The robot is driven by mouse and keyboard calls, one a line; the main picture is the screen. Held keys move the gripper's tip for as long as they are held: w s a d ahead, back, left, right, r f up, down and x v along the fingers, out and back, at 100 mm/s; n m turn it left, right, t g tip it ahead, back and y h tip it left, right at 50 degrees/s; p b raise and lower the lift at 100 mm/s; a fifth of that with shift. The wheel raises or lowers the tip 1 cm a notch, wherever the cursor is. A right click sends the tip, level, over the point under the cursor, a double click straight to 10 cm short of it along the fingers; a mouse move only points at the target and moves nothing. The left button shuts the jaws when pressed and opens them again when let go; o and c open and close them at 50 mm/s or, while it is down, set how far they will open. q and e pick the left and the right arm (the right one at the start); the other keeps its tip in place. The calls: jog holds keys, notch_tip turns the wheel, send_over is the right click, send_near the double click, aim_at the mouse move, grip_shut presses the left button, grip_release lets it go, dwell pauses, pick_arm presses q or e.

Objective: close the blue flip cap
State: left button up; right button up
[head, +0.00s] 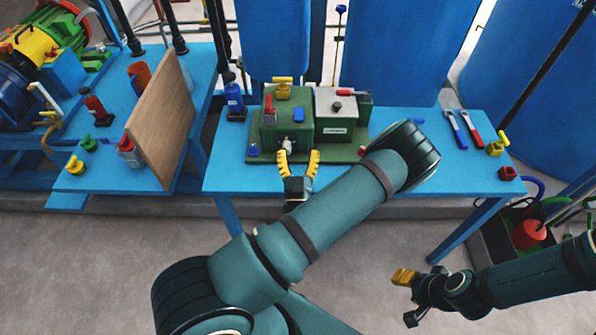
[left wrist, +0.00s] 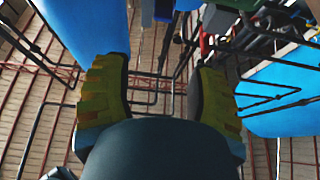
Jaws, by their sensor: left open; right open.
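A small blue cap (head: 299,115) shows on the green box (head: 270,134) on the blue table; it looks like the blue flip cap, but its lid is too small to read clearly. My left gripper (head: 299,157) is open and empty, its yellow fingers at the front edge of the green base, nearer the camera than the cap. In the left wrist view its fingers (left wrist: 163,90) are spread with nothing between them, and I cannot make out the cap there. My right gripper (head: 405,292) is open and empty, low at the right over the floor.
A grey box (head: 342,108) with a red-handled part stands right of the green box. A blue bottle (head: 234,97) stands to its left. Tools (head: 464,130) lie at the table's right end. A wooden board (head: 160,120) stands on the left table. Blue tanks (head: 400,50) rise behind.

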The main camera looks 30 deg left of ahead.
pick_arm(q)
jog(key=s+d, duration=0.3)
jog(key=s, duration=0.2)
jog(key=shift+s, duration=0.1)
dwell(0.4)
